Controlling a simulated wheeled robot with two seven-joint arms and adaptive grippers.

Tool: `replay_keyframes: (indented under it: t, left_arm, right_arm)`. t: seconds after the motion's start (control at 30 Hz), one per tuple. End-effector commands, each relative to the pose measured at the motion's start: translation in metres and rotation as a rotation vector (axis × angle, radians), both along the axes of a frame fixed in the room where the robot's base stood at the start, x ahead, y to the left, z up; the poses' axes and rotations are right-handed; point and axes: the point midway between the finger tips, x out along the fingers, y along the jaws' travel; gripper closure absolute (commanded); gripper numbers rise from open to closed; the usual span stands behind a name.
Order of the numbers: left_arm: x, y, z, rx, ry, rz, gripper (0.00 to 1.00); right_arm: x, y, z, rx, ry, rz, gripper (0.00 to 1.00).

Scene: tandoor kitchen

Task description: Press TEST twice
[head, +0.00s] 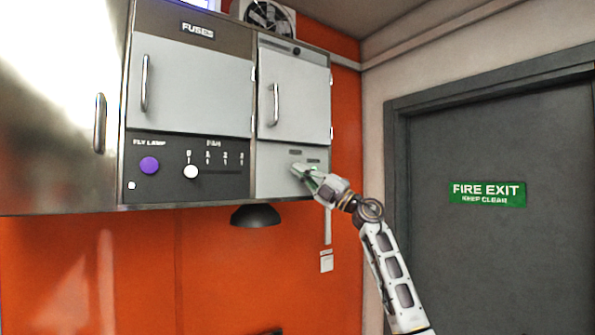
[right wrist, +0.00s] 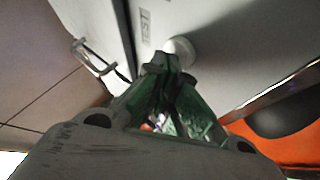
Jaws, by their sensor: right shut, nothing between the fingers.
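In the right wrist view, a pale round button (right wrist: 181,49) sticks out of the light grey panel beside a small label (right wrist: 145,25) that appears to end in "ST". My right gripper (right wrist: 162,64) is shut and empty, its fingertips just in front of the button and overlapping its lower left edge. I cannot tell whether they touch. In the head view, the right gripper (head: 299,171) is at the lower right panel (head: 272,178) and hides the button there. My left gripper is not in view.
Above the panel are grey cabinet doors (head: 292,95) with bar handles. To the left are a purple knob (head: 149,165) and a white slider knob (head: 190,171). A dark lamp (head: 256,215) hangs under the cabinet. A fire exit door (head: 500,250) stands at the right.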

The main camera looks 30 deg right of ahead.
Motion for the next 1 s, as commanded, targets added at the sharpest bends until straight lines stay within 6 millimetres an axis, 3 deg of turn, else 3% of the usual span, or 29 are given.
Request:
replay_keyframes:
  t: [1.0]
  left_arm:
    - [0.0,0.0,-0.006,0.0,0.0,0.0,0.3]
  right_arm:
    - [-0.023,-0.002,-0.002,-0.001,0.001,0.0,1.0]
